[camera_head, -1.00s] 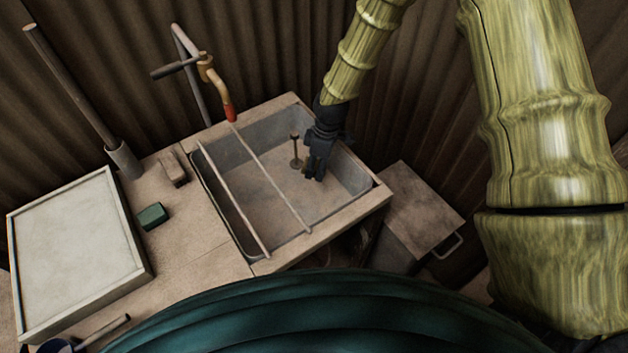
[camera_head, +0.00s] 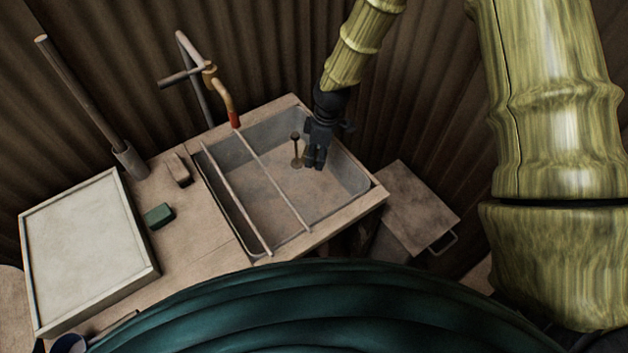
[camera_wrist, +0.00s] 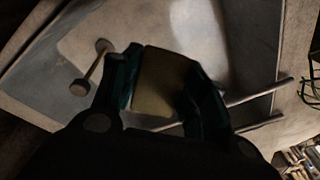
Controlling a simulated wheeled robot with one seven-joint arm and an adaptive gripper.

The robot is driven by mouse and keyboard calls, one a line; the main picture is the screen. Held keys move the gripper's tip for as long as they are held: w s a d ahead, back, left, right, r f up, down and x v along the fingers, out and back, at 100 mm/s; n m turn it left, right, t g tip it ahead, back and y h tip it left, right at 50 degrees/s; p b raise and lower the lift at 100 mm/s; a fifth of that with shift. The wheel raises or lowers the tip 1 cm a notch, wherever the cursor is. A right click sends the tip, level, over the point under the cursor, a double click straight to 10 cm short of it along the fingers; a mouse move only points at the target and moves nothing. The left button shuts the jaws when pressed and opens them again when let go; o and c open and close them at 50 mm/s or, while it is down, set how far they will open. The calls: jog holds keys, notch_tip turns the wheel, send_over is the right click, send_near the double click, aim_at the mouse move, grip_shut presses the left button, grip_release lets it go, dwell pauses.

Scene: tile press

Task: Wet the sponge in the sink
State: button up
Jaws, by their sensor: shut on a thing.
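My gripper (camera_head: 314,160) hangs fingers-down over the right rear part of the grey metal sink (camera_head: 352,178). In the wrist view my gripper (camera_wrist: 162,88) is shut on a dull yellow block, the sponge (camera_wrist: 160,75), held between its two dark teal fingers. The sponge cannot be made out in the head view. I cannot tell whether it touches the sink floor. The tap (camera_head: 222,90), with a red tip, stands at the sink's back left, to the left of my gripper. No water is visible coming from it.
A thin upright stem with a knob (camera_head: 295,136) stands in the sink close left of my gripper. Two rods (camera_head: 270,180) cross the sink's left half. A green block (camera_head: 158,215), a brown block (camera_head: 178,169) and a framed board (camera_head: 85,250) are on the counter to the left.

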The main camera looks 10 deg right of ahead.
aim_at(317, 154)
jog(key=shift+r+p, duration=0.85)
jog(key=shift+r, duration=0.65)
dwell(1.1)
jog(key=shift+r+p, duration=1.5)
jog(key=shift+r, duration=0.55)
jog(key=shift+f, duration=0.1)
jog(key=shift+s+a+f+m, duration=0.1)
jog(key=shift+s+m, duration=0.25)
jog(key=shift+m, duration=0.25)
jog(key=shift+s+a+f+m, duration=0.1)
jog(key=shift+s+m, duration=0.2)
jog(key=shift+m, duration=0.3)
jog(key=m, duration=0.1)
jog(key=s+m+b, duration=0.1)
jog(key=m, duration=0.1)
jog(key=shift+s+d+f+t, duration=0.15)
jog(key=shift+f+t, duration=0.05)
jog(key=shift+t, duration=0.2)
jog(key=shift+s+d+f+m+t+h+b, duration=0.15)
jog(key=shift+s+d+m, duration=0.4)
jog(key=shift+m, duration=0.75)
jog(key=shift+s+d+f+m+t+h+b, duration=0.15)
jog(key=shift+s+d+m, duration=0.25)
jog(key=shift+d+m, duration=0.65)
jog(key=shift+s+d+f+m+t+h+b, duration=0.15)
jog(key=shift+s+d+m, duration=0.25)
jog(key=shift+m, duration=1.15)
